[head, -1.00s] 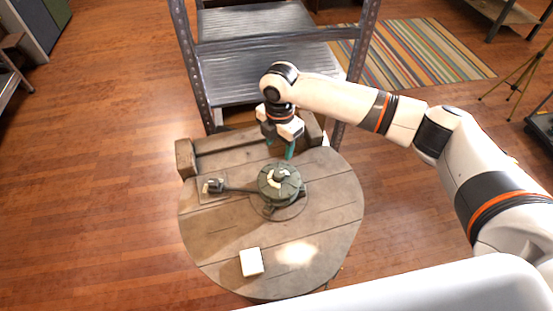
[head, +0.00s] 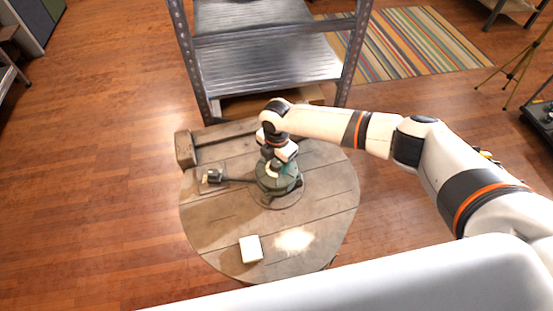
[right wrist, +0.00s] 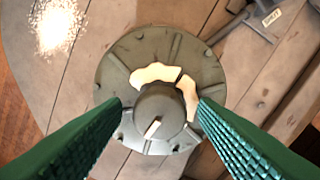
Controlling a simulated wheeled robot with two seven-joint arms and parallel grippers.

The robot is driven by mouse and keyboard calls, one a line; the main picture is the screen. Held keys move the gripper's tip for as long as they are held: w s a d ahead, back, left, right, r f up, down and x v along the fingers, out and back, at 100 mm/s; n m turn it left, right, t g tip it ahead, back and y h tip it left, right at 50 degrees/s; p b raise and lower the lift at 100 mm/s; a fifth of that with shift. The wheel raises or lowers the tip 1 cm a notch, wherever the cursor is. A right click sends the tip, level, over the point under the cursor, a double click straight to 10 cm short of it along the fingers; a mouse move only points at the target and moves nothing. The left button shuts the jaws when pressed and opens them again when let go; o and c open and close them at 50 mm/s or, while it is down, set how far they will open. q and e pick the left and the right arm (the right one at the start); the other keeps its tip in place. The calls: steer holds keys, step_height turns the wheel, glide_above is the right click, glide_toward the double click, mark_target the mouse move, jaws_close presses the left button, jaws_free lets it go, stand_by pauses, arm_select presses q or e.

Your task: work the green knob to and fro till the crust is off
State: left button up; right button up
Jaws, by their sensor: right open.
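The green knob (right wrist: 160,112) is a round stub with a pale pointer mark, at the centre of a round grey-green housing (right wrist: 115,75). Pale crust (right wrist: 155,73) lies in an arc around part of the knob's far and right sides in the right wrist view. In the head view the housing (head: 277,183) stands on the round wooden table, with its top partly hidden by my right gripper (head: 281,164). The right gripper is open and points down over the housing. Its green fingers (right wrist: 158,102) are on either side of the knob, apart from it.
A thin arm runs left from the housing to a small dark fitting (head: 214,177) on the table (head: 215,225). A white block (head: 251,249) lies near the front edge. A metal shelf rack (head: 265,65) stands behind. The table's front is mostly clear.

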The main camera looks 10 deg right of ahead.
steer(key=c, duration=1)
steer(key=shift+s+m, duration=0.1)
steer(key=shift+m, duration=0.2)
steer(key=m+p, duration=0.2)
steer(key=m, duration=0.2)
steer(key=shift+r+m+p, duration=0.1)
steer(key=shift+m+p, duration=0.2)
steer(key=shift+p, duration=0.1)
steer(key=shift+m+p, duration=1.15)
steer(key=shift+m, duration=1.35)
steer(key=o, duration=1)
